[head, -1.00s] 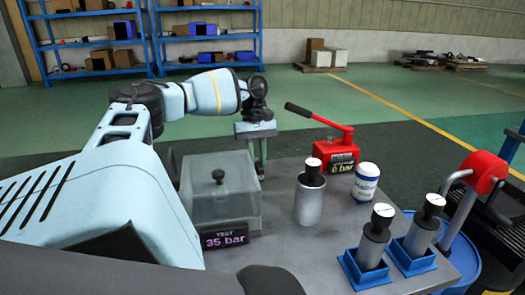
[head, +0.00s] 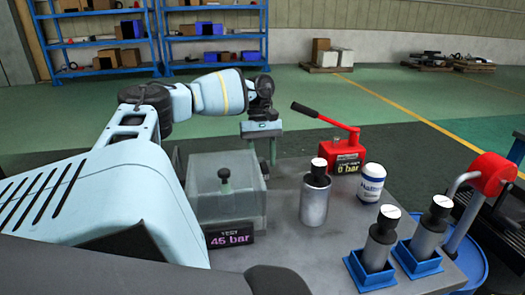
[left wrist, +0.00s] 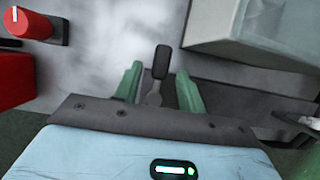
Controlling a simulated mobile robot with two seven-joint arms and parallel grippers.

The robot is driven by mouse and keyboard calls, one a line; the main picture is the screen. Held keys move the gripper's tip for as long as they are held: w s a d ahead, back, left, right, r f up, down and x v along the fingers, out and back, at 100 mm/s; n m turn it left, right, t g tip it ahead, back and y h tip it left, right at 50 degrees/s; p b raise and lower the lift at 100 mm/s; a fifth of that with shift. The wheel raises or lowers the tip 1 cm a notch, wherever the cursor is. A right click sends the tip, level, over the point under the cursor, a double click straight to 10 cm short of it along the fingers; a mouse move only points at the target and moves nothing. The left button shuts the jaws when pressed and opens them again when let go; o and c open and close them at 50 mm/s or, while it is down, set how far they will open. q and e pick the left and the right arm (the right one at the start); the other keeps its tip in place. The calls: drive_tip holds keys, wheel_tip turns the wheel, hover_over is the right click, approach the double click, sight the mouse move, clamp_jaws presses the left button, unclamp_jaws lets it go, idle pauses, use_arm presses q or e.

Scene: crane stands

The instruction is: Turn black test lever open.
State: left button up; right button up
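The black test lever (left wrist: 161,62), with a dark grip and a paler metal stem, shows in the left wrist view. It lies between the two green fingers of my left gripper (left wrist: 159,88), with a gap on each side. The left gripper (head: 262,150) is open and points down at the back of the bench in the head view, where I cannot make out the lever. The clear test box (head: 225,190) stands in front of it, its display (head: 230,238) reading 45 bar. My right gripper is not in view.
A red hand pump (head: 346,152) reading 0 bar stands right of the left gripper. A grey cylinder (head: 314,200), a white can (head: 371,182) and two cylinders in blue holders (head: 371,277) (head: 418,259) stand on the bench's right half.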

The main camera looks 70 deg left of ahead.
sight(261, 160)
use_arm(q)
drive_tip(key=shift+w+a+r, duration=0.1)
drive_tip(key=shift+r, duration=0.05)
drive_tip(key=shift+a+r+b, duration=0.15)
drive_tip(key=shift+r+b, duration=0.2)
drive_tip(key=shift+b, duration=0.3)
drive_tip(key=shift+a+r+b, duration=0.3)
drive_tip(key=shift+r+b, duration=0.25)
drive_tip(key=shift+r, duration=0.1)
drive_tip(key=v, duration=0.3)
drive_tip(key=shift+a+r+b, duration=0.1)
drive_tip(key=shift+r+b, duration=0.25)
drive_tip(key=shift+b, duration=0.05)
drive_tip(key=shift+a+r, duration=0.2)
drive_tip(key=shift+r, duration=0.5)
